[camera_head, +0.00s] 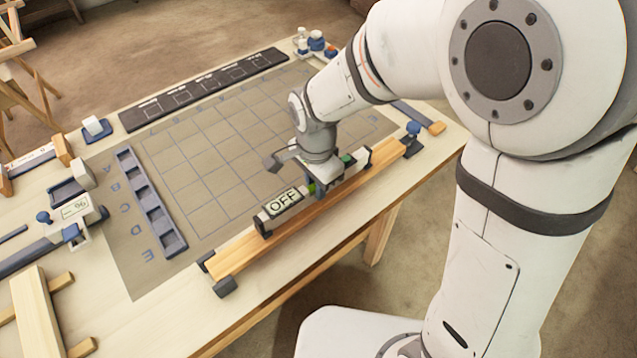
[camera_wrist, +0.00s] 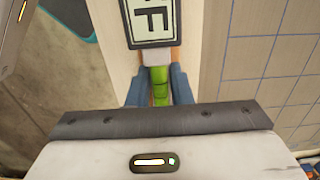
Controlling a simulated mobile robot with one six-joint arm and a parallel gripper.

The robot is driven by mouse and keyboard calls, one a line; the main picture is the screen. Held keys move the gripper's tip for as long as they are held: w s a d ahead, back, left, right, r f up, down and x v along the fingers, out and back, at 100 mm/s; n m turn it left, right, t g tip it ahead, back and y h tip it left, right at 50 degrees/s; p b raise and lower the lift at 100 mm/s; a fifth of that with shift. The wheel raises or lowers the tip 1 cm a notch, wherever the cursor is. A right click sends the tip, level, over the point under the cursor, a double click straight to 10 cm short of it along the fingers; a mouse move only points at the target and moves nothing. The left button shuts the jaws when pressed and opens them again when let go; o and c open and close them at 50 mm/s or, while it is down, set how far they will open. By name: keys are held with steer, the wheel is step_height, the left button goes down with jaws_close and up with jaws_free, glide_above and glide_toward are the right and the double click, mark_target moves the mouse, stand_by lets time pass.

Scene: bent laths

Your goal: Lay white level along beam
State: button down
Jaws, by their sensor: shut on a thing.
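The white level (camera_head: 283,203) has dark end caps, an "OFF" display and a green vial. It lines up lengthwise with the wooden beam (camera_head: 236,258), which runs along the table's near edge between dark end brackets. My gripper (camera_head: 318,188) points down and is shut on the level's middle. In the wrist view the level (camera_wrist: 152,22) and its green part (camera_wrist: 159,82) show between my gripper's blue fingers (camera_wrist: 159,95). Thin orange-brown edges show on both sides of the level there. I cannot tell whether its underside touches the beam. My gripper hides part of it.
A gridded mat (camera_head: 190,185) lies behind the beam, with a blue slotted tray (camera_head: 152,205) on it. A dark marked board (camera_head: 205,88) lies at the back. A measuring device (camera_head: 75,210) and wooden pieces (camera_head: 38,310) are at the left. The mat's middle is clear.

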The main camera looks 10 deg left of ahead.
steer(key=shift+s, duration=0.1)
steer(key=shift+f+b, duration=0.4)
steer(key=shift+f, duration=0.05)
steer(key=c, duration=1.3)
jaws_free()
steer(key=shift+r, duration=0.15)
step_height(320, 180, up, 13)
steer(key=s+d+n+t, duration=0.1)
steer(key=s+d+n, duration=0.2)
steer(key=d, duration=0.9)
steer(key=s+d+n+t, duration=0.1)
steer(key=s+d+n, duration=0.3)
steer(key=d, duration=0.7)
steer(key=shift+s+d+f+n+t+p, duration=0.25)
steer(key=shift+d+n+t+p, duration=0.15)
steer(key=shift+n+p, duration=0.1)
